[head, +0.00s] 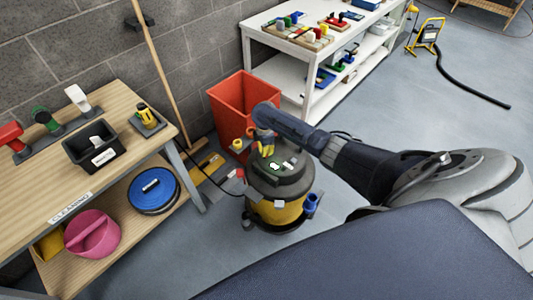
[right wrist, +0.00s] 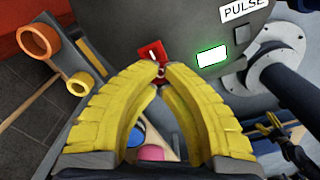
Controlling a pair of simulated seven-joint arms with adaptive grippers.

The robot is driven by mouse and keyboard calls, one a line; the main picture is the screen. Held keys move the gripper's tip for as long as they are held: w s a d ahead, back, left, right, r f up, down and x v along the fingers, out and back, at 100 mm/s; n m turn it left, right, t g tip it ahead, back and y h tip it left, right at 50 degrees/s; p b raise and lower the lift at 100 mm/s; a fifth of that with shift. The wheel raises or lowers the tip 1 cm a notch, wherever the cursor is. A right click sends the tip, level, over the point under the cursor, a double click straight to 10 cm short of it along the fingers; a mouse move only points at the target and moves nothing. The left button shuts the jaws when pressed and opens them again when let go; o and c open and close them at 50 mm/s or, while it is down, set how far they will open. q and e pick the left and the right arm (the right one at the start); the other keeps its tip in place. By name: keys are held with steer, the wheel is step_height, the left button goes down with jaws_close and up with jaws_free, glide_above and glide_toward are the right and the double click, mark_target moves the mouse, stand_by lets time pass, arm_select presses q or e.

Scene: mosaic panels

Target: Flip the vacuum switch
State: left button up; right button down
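The vacuum (head: 279,208) is a yellow and black canister standing on the floor, with a dark lid. My right gripper (head: 264,147) is over the top of the vacuum. In the right wrist view the yellow fingers of my right gripper (right wrist: 164,72) come together at their tips and look shut. A small red switch (right wrist: 152,51) on the grey panel is right at the fingertips. I cannot tell whether they touch it, and its lower part is hidden by them. A lit white-green rectangle (right wrist: 211,57) is to its right. My left gripper is not in view.
A label reading PULSE (right wrist: 245,9) is above the lit rectangle. A red bin (head: 235,100) stands behind the vacuum. A wooden bench (head: 130,103) is at left, and a white shelf unit (head: 288,72) is at the back. Open floor lies to the right.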

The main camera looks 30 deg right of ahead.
steer(key=shift+f, duration=0.85)
stand_by(0.5)
steer(key=shift+r, duration=0.1)
steer(key=shift+r, duration=3.4)
